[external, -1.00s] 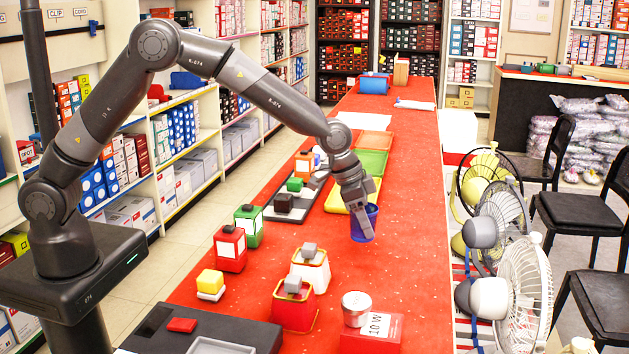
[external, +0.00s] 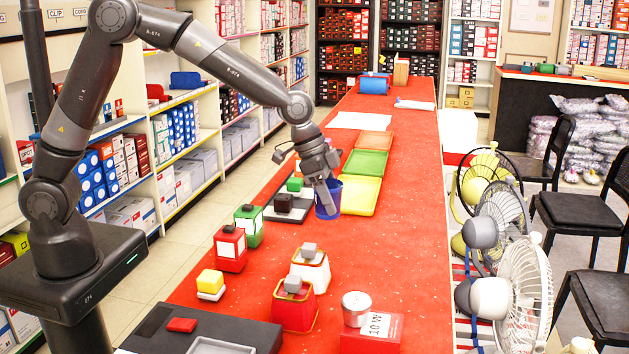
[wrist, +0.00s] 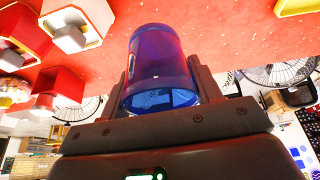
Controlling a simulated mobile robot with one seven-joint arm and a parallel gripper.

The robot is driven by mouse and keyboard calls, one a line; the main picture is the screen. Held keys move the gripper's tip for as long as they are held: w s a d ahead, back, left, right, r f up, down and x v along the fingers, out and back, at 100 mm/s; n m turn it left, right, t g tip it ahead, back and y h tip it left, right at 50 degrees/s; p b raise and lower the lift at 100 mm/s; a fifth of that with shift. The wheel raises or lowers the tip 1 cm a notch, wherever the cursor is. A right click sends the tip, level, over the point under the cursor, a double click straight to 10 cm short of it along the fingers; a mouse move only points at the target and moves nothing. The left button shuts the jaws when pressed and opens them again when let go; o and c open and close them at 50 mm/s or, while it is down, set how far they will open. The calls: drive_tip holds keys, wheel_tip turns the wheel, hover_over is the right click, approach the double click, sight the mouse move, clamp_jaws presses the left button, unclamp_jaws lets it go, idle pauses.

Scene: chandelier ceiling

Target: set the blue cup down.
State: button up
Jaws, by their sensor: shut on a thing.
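The blue cup (external: 328,198) is in my gripper (external: 327,190) over the red table (external: 400,250), left of the yellow tray. In the external view I cannot tell whether its base touches the table. In the wrist view the blue cup (wrist: 160,65) sits between the two fingers of my gripper (wrist: 160,88), which is shut on it. Its open end faces the camera.
A yellow tray (external: 360,196), a green tray (external: 365,163) and an orange tray (external: 374,140) lie in a row. A dark tray (external: 288,213) with small blocks is just left of the cup. Red and white containers (external: 310,270) stand nearer. The table's right half is mostly clear.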

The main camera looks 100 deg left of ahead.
drive_tip(key=a+f, duration=0.2)
drive_tip(key=a, duration=0.2)
drive_tip(key=s+a+f, duration=0.1)
drive_tip(key=a+f, duration=0.1)
drive_tip(key=a, duration=0.3)
drive_tip(key=s+a+f, duration=0.1)
drive_tip(key=a+f, duration=0.2)
drive_tip(key=a, duration=0.2)
drive_tip(key=shift+a, duration=0.1)
drive_tip(key=shift+f, duration=1.95)
drive_tip(key=shift+f, duration=0.15)
drive_tip(key=o, duration=1)
